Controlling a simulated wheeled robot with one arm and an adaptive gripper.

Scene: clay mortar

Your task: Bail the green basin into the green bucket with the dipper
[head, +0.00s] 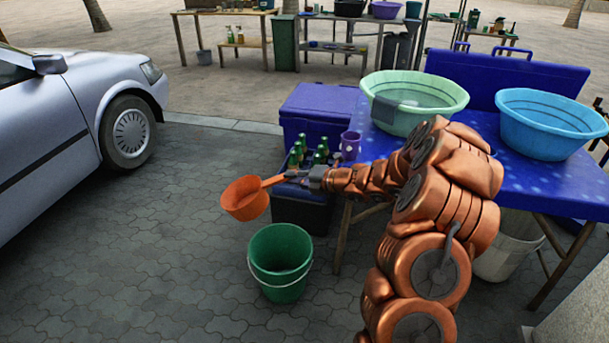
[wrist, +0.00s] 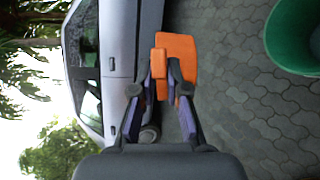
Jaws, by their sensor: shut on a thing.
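The orange dipper (head: 245,198) is held out to the left of the blue table, above and a little left of the green bucket. My gripper (head: 300,176) is shut on its handle. In the wrist view the dipper (wrist: 178,62) sits between the fingers of my gripper (wrist: 160,88). I cannot see inside its bowl. The green bucket (head: 280,262) stands upright on the paving and looks empty on its visible inner wall. It also shows in the wrist view (wrist: 285,40). The light green basin (head: 414,98) stands on the table with liquid and a grey cloth over its rim.
A blue basin (head: 550,123) stands on the blue table (head: 480,150). A crate of green bottles (head: 300,205), a purple cooler (head: 315,108) and a purple mug (head: 350,145) are close to my gripper. A silver car (head: 75,125) stands left. Paving between car and bucket is clear.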

